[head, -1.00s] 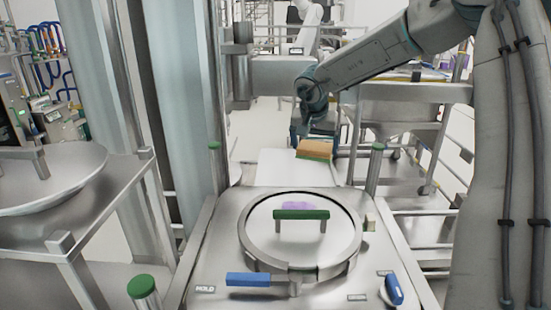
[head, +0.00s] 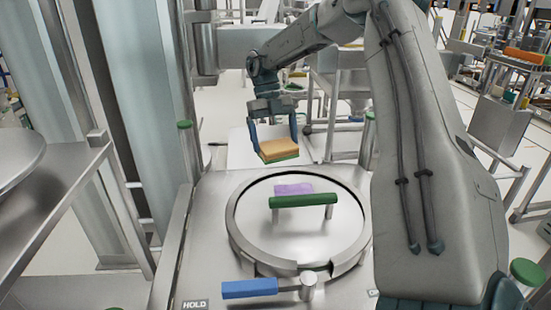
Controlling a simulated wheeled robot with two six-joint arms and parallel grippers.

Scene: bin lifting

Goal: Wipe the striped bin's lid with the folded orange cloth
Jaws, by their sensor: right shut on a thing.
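My right gripper (head: 274,145) comes in from the top right and is shut on a block-like pad, orange on top and green underneath, which I take as the folded orange cloth (head: 280,153). The gripper holds it above the far edge of a round metal lid (head: 300,240), apart from it. The lid has a green bar handle (head: 303,201) on two posts. A flat purple patch (head: 293,188) lies on the lid behind the handle. I see no stripes on the lid or around it. My left gripper is not in view.
The lid sits in a metal plate with a blue-handled lever (head: 250,288) at the front and a "HOLD" label (head: 194,304). Green-capped posts (head: 185,125) stand at the plate's sides. A metal-framed stand (head: 85,170) is at the left.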

